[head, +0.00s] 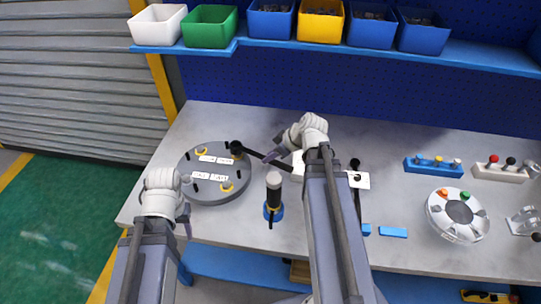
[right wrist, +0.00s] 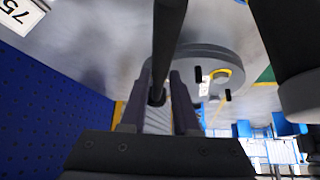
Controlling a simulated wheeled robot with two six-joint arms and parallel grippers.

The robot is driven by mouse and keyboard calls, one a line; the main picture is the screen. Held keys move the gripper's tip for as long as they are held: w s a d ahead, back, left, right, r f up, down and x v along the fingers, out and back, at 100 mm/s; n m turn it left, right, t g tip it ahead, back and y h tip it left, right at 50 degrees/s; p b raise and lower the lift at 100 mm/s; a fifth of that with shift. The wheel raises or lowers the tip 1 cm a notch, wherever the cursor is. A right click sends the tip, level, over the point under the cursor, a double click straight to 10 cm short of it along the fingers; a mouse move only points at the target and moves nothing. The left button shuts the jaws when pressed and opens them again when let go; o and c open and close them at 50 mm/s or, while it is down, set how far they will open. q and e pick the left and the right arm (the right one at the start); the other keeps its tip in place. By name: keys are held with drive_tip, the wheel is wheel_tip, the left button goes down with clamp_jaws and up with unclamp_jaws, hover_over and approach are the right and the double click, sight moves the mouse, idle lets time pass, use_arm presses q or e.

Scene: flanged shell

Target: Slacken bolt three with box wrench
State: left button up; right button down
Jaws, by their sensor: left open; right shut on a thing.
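The flanged shell (head: 205,191) is a round grey disc on the left of the bench, with white labels, yellow pieces and several black upright bolts on top. My right gripper (head: 274,153) is shut on the dark box wrench (head: 255,155), right of the shell. The wrench's round head is at the shell's upper right rim; whether it sits around a bolt there cannot be told. In the right wrist view the dark wrench bar (right wrist: 168,45) runs between my fingers, with the shell (right wrist: 205,52) behind. My left gripper (head: 187,204) is open and empty at the shell's lower left edge.
A dark cylinder tool in a blue base (head: 273,196) stands right of the shell, near my right arm. White cards (head: 358,180) lie behind that arm. A round tray (head: 457,215) and racks of coloured knobs (head: 433,166) are at right. Bins line the blue shelf (head: 460,59) above.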

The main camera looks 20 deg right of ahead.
drive_tip(key=shift+f+b, duration=1)
drive_tip(key=shift+f, duration=0.1)
drive_tip(key=shift+w+d, duration=0.1)
drive_tip(key=w+d+n+g+y, duration=0.1)
drive_tip(key=w+d+n+g, duration=0.1)
drive_tip(key=w+n, duration=0.4)
drive_tip(key=w+d+n+g+y, duration=0.2)
drive_tip(key=w+d+n+g, duration=0.1)
drive_tip(key=w+n, duration=0.3)
drive_tip(key=shift+w+d+n+g, duration=0.3)
drive_tip(key=shift+w+g, duration=0.25)
drive_tip(key=shift+g, duration=0.35)
idle(0.6)
drive_tip(key=shift+f, duration=0.1)
idle(0.5)
